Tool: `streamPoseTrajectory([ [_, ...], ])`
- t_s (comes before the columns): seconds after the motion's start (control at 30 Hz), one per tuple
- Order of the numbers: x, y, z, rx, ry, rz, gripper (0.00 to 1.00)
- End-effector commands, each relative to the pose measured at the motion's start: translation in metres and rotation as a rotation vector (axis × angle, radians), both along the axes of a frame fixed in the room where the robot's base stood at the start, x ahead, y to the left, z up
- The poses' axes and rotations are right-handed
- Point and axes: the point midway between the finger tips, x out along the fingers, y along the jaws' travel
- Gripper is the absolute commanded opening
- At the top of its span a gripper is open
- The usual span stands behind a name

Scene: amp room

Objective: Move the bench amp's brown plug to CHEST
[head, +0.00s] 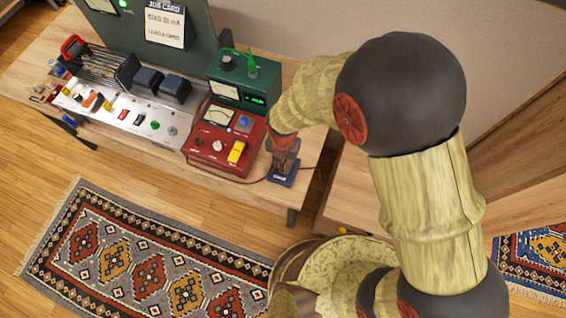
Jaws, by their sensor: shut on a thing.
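The bench amp appears to be the red box (219,148) with a dial, knobs and a yellow switch, standing on the wooden bench. My gripper (283,166) points down just right of it, at a small dark blue block (283,180) with pale lettering too small to read. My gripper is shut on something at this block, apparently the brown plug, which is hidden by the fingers. A thin brown cable (256,181) runs from the red amp's front towards the block. No CHEST label can be read in this view.
A green meter box (239,82) stands behind the red amp. To the left are a white panel (133,116) with coloured knobs, a rack of leads (97,65) and a job card (165,22). The bench (304,150) ends close to the block. A patterned rug (140,260) lies on the floor.

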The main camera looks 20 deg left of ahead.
Motion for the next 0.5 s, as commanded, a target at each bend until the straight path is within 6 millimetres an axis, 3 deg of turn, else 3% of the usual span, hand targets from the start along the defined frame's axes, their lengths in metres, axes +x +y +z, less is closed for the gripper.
streamPoseTrajectory([
  [0.17, -0.0002, -0.0002, -0.0004, 0.0, 0.0, 0.0, 0.0],
  [0.2, -0.0002, -0.0002, -0.0005, 0.0, 0.0, 0.0, 0.17],
  [0.5, -0.0002, -0.0002, -0.0004, 0.0, 0.0, 0.0, 0.34],
])
